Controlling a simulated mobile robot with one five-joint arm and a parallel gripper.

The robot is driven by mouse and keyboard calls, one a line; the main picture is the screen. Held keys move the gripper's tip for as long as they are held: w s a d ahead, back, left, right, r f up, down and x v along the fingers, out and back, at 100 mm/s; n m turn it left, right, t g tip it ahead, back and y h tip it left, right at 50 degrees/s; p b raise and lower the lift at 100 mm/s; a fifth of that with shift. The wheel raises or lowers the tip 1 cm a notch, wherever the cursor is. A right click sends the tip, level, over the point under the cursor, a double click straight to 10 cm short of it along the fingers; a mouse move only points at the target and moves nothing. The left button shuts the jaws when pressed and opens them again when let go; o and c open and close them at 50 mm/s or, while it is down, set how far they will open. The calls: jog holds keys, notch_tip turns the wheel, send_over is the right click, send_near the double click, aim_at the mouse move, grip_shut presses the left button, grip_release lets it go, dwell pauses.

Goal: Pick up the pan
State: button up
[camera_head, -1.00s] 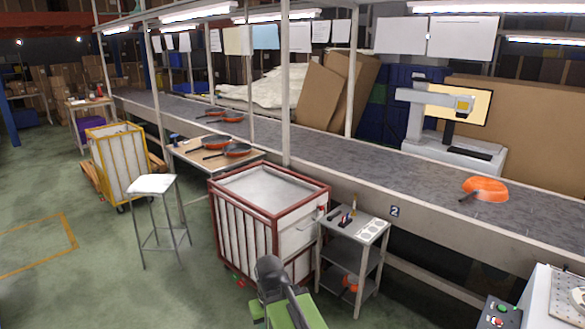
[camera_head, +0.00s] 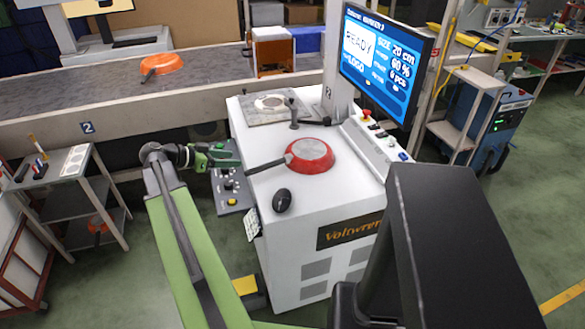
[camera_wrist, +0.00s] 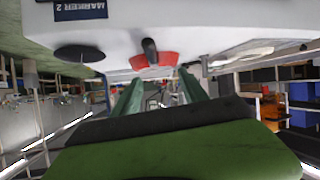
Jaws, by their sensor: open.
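A red pan (camera_head: 310,155) lies, apparently upside down, on the white machine top, its dark handle pointing left. It also shows in the wrist view (camera_wrist: 152,62), handle towards me between the finger lines. My gripper (camera_head: 228,155), with green fingers, is at the left edge of the machine, a short way left of the handle end. In the wrist view my gripper (camera_wrist: 160,92) has its fingers apart with nothing between them. It is not touching the pan.
A monitor (camera_head: 380,62) rises at the right. An orange pan (camera_head: 162,64) is on the conveyor (camera_head: 95,90). A shelf cart (camera_head: 75,200) stands left.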

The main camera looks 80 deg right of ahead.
jog(key=shift+m+g, duration=0.6)
jog(key=shift+m, duration=0.3)
jog(key=s, duration=0.1)
jog(key=s+d, duration=0.2)
jog(key=shift+s+r, duration=0.35)
jog(key=shift+s, duration=0.05)
jog(key=b, duration=0.5)
send_near(286, 157)
jog(key=x, duration=0.4)
jog(key=shift+w+d+r, duration=0.1)
jog(key=shift+d+r, duration=0.1)
jog(key=shift+d, duration=0.05)
jog(key=x, duration=0.1)
jog(key=b+x, duration=0.1)
jog(key=x, duration=0.1)
jog(key=b+x, duration=0.1)
jog(key=shift+s+a+f, duration=0.2)
jog(key=shift+s+f, duration=0.05)
jog(key=shift+f, duration=0.1)
jog(key=shift+s+d+f, duration=0.1)
jog(key=shift+s+d, duration=0.15)
jog(key=shift+s, duration=0.05)
grip_shut()
